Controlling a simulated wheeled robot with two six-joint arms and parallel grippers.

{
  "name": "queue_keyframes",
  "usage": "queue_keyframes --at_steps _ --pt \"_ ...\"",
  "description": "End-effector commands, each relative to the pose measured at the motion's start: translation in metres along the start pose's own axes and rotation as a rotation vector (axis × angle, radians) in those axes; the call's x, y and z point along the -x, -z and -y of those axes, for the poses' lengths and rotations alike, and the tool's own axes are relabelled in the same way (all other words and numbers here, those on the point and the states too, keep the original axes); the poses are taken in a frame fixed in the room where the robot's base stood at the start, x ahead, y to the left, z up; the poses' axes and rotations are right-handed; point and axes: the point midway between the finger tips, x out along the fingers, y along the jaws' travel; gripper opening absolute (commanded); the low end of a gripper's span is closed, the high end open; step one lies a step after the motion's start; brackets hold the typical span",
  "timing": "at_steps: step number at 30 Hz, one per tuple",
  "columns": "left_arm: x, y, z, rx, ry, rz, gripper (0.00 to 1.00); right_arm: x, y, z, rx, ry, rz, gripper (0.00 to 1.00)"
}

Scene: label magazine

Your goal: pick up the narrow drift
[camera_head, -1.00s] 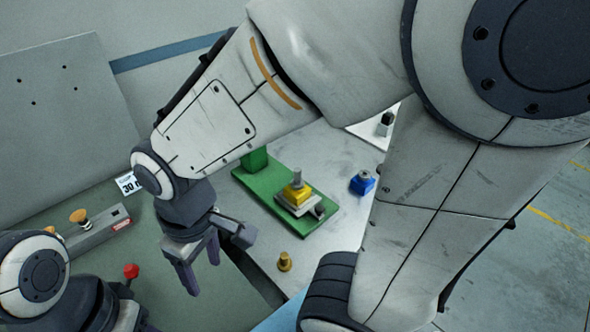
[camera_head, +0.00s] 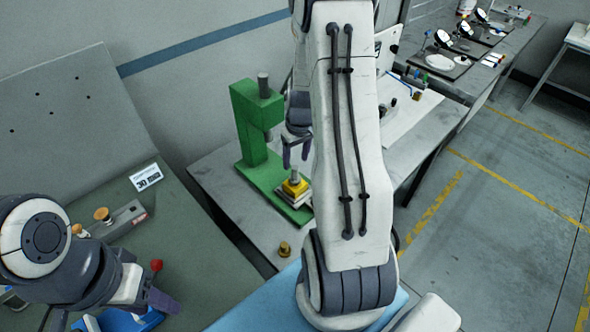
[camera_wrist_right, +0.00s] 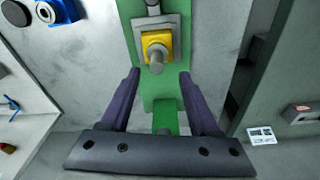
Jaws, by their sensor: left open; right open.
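A slim grey pin, which looks like the narrow drift (camera_head: 295,175), stands upright on a yellow block (camera_head: 294,188). The block sits on a pale plate on the base of the green press (camera_head: 250,140). In the right wrist view the pin (camera_wrist_right: 157,57) rises from the yellow block, just beyond the fingertips. My right gripper (camera_head: 296,155) is open and empty over the press base, close above the pin. Its fingers (camera_wrist_right: 159,78) are spread, with the pin roughly centred between them. My left gripper (camera_head: 112,312) is open over the green bench at lower left.
A blue block (camera_wrist_right: 58,12) with a wider grey top lies at upper left in the right wrist view. A brass knob (camera_head: 285,249) stands near the table's front edge. A label card (camera_head: 146,177) and grey fixture (camera_head: 125,218) are on the left bench.

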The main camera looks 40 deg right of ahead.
Motion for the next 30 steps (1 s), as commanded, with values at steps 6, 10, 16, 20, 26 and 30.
queue_keyframes --at_steps 6,10,16,20,26,30 --pt "0.006 0.0 0.0 -0.001 0.0 0.0 0.5 -0.014 0.0 0.0 0.001 0.0 0.001 0.62" --pt "0.015 0.001 -0.001 -0.002 0.0 0.0 0.5 -0.026 0.002 -0.002 -0.001 0.002 0.005 0.62" --pt "0.024 0.001 -0.002 -0.004 0.0 0.0 0.5 -0.052 0.004 -0.005 0.0 0.001 0.003 0.62" --pt "0.025 0.001 -0.002 -0.004 0.0 0.0 0.5 -0.061 0.005 -0.005 0.0 0.0 0.001 0.62" --pt "0.025 0.001 -0.002 -0.005 0.0 0.0 0.5 -0.063 0.005 -0.005 0.0 -0.001 -0.001 0.62" --pt "0.025 0.001 -0.002 -0.004 0.0 0.0 0.5 -0.063 0.005 -0.005 0.0 -0.001 -0.001 0.24"
